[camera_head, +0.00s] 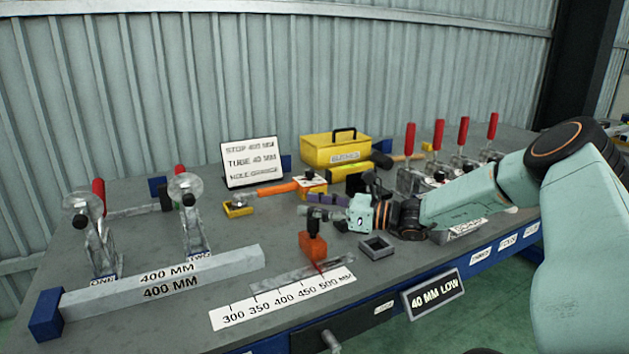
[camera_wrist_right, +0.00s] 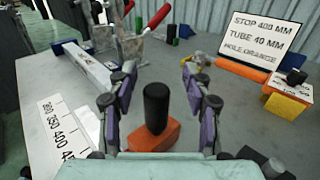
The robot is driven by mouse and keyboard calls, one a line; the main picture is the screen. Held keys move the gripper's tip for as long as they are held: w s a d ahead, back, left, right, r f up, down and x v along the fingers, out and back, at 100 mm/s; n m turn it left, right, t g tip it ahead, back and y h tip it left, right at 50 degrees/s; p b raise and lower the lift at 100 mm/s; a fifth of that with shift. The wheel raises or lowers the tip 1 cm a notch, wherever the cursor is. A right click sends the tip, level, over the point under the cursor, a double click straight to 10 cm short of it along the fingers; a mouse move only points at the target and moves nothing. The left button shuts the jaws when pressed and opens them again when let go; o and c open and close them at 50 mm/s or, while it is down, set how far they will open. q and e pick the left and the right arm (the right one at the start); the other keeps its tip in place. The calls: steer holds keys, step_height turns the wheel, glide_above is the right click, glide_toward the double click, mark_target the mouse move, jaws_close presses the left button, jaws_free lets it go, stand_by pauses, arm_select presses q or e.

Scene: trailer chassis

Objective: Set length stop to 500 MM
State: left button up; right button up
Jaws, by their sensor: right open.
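The length stop is an orange block (camera_head: 313,247) with an upright black knob (camera_wrist_right: 157,105) and a red pointer at its base. It sits on a grey rail beside the white scale (camera_head: 283,299), which is marked 300 to 500 MM. The pointer is at the 450-to-500 end; its exact reading cannot be told. My right gripper (camera_head: 322,206) is open at the stop. In the right wrist view, its fingers (camera_wrist_right: 160,85) stand either side of the knob, with gaps visible. My left gripper is not in view.
A sign (camera_head: 250,163) reads STOP 400 MM, TUBE 40 MM. A tube labelled 400 MM (camera_head: 165,284) lies at left near two clamps with red handles. A small dark square tray (camera_head: 377,248) is right of the stop. A yellow toolbox (camera_head: 336,150) stands behind.

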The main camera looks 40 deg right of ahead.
steer(key=shift+r, duration=3.8)
